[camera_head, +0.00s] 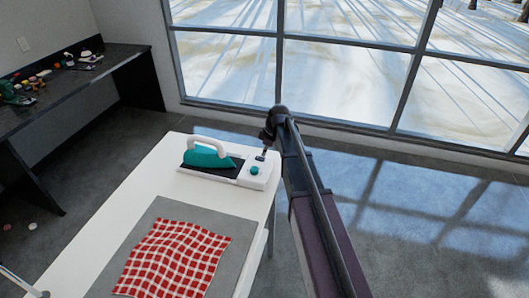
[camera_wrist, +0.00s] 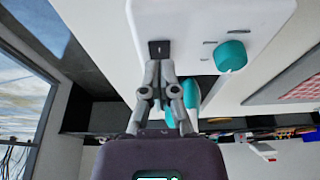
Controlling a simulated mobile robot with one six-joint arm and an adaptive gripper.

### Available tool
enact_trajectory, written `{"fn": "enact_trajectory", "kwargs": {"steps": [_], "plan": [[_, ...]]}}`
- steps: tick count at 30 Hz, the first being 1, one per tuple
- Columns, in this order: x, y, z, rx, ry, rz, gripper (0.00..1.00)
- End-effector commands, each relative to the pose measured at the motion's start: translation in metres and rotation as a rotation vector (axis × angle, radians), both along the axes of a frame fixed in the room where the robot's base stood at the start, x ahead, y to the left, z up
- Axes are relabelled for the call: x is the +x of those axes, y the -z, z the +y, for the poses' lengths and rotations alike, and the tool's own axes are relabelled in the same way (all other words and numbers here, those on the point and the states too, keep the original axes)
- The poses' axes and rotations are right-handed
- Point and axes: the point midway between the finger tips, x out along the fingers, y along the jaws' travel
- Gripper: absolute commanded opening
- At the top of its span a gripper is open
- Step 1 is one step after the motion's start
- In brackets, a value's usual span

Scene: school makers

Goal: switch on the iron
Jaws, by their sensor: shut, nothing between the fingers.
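The iron (camera_head: 208,158) is teal with a white handle and rests on a dark plate of its white station (camera_head: 262,182) on the white table. A teal knob (camera_head: 255,170) sits on the station's control end; the knob (camera_wrist: 230,57) also shows in the wrist view. A small black switch (camera_wrist: 159,48) is on the same white panel. My gripper (camera_head: 263,153) reaches down over this end from the right. In the wrist view my gripper (camera_wrist: 158,64) is shut and empty, its tips right at the switch's edge. I cannot tell whether they touch it.
A grey mat (camera_head: 230,258) with a red-and-white checked cloth (camera_head: 175,258) lies on the near part of the table (camera_head: 110,215). A dark workbench (camera_head: 70,85) with small items stands at the left wall. Windows are behind; open floor lies to the right.

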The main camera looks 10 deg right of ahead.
Motion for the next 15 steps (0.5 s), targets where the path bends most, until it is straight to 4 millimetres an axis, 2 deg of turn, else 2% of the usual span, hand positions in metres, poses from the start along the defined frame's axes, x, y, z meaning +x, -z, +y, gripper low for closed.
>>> {"fn": "enact_trajectory", "kwargs": {"steps": [15], "plan": [[-0.002, -0.038, -0.003, 0.000, -0.001, 0.000, 0.00]]}}
